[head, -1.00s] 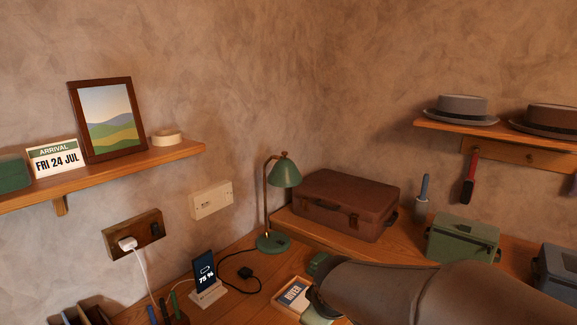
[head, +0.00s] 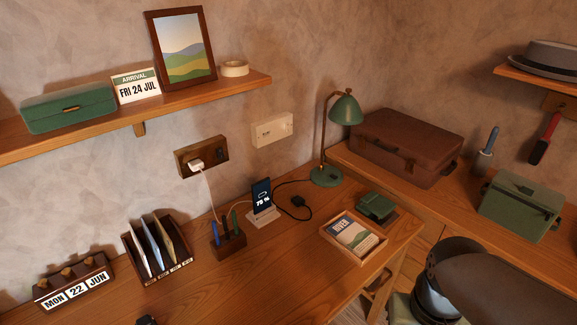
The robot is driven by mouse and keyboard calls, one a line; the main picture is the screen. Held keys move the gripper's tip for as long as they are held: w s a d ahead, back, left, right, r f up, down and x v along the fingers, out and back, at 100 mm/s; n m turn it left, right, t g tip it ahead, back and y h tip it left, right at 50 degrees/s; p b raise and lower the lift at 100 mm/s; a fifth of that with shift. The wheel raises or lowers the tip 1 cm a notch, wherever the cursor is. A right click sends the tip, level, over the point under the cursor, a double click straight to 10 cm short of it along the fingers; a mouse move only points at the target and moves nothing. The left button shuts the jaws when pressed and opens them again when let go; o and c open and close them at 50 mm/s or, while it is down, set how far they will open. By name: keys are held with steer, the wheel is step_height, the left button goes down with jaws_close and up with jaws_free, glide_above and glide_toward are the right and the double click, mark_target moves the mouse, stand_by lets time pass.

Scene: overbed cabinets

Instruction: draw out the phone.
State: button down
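The phone (head: 262,195) stands upright, leaning back a little, on a small white stand (head: 264,216) on the wooden desk. Its dark screen reads 75 %. A white charger (head: 196,165) sits in the wall socket, and its pale cable runs down toward the desk behind the pen holder; where it ends is hidden. My arm reaches in at the lower right, apart from the phone. My gripper's fingers cannot be made out in the head view.
A pen holder (head: 229,244) stands close left of the phone, and a letter rack (head: 157,250) farther left. A black plug and cable (head: 298,201) lie to its right, near the green lamp (head: 326,176). A tray with a book (head: 353,238) sits at right. The front desk is mostly clear.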

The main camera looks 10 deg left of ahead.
stand_by(0.3)
steer(key=shift+c, duration=1)
jaws_free()
steer(key=shift+w, duration=0.1)
